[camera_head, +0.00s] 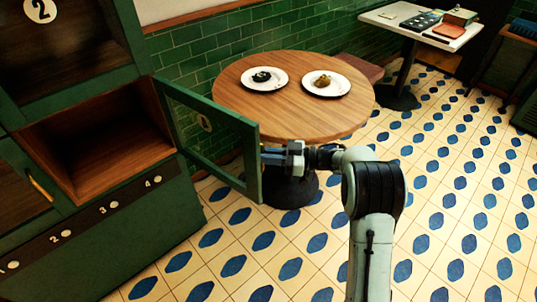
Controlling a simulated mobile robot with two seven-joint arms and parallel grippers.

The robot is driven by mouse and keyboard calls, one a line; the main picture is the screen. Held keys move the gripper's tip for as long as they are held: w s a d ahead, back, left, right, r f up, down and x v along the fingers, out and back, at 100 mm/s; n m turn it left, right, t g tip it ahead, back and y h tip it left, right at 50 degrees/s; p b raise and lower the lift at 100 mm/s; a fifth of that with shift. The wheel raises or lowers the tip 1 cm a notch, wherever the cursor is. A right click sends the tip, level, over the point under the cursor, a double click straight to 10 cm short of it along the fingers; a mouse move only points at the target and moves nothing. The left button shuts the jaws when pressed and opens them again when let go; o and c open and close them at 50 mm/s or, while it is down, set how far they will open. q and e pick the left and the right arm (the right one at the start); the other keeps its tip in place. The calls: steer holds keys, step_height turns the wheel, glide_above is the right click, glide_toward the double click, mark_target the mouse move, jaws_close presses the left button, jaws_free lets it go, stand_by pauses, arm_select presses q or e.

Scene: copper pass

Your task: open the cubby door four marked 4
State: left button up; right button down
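The green-framed, glazed cubby door (251,165) stands swung wide open, hinged on the right side of an open, empty wood-lined cubby (100,150). A faint round badge shows through its glass. The cabinet's lower strip carries the numbers 1 to 4, with the 4 (157,179) at the right end, below this cubby. My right gripper (268,156) is at the outer side of the door's free edge, seemingly touching it. Its fingertips and any handle there are too hidden to tell whether it grips. My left gripper is out of view.
A round wooden table (290,118) with two plates of food (264,78) (326,83) stands close behind the door and my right gripper. A closed cubby with a brass handle (41,188) is at left. Tiled floor (300,245) is clear in front.

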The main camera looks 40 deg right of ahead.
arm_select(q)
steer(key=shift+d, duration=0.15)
arm_select(e)
steer(key=shift+w+a+r, duration=0.1)
steer(key=shift+w+a, duration=0.05)
steer(key=shift+w, duration=0.15)
steer(key=c, duration=1.2)
jaws_free()
steer(key=shift+w, duration=0.1)
steer(key=shift+o, duration=0.2)
steer(key=shift+w+a, duration=0.1)
steer(key=shift+w, duration=0.05)
steer(key=shift+s, duration=0.2)
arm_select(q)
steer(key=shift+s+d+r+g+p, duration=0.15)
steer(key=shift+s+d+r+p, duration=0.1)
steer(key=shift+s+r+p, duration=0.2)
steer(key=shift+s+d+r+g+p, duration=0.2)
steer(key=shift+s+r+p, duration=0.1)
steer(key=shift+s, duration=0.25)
arm_select(e)
steer(key=v, duration=1.3)
steer(key=shift+d, duration=0.25)
